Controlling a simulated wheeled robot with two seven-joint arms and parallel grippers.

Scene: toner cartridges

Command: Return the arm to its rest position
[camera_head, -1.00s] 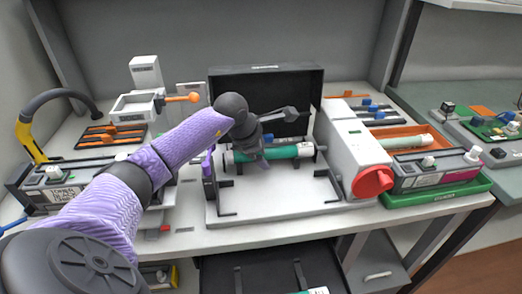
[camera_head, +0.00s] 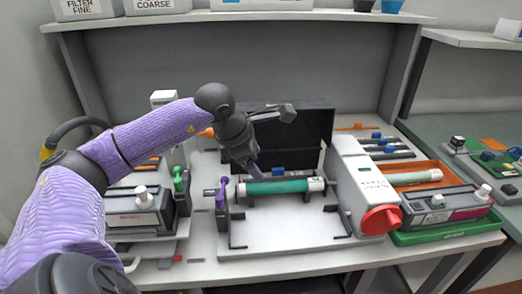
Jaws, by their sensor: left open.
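My left arm comes in from the left. Its gripper (camera_head: 270,142) is open and empty, with one finger toward the dark lid and the other pointing down. The lower tip shows just above the left part of a green roller (camera_head: 280,187) with white ends; whether they touch cannot be told. The roller lies level across dark supports on a white fixture plate (camera_head: 290,228). My right gripper is not in view.
A white housing with a red knob (camera_head: 381,219) stands at the fixture's right. An open black case (camera_head: 300,130) is behind. A cartridge (camera_head: 135,212) stands at the left, near my arm. An orange tray (camera_head: 440,172) and green tray (camera_head: 445,232) lie at the right.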

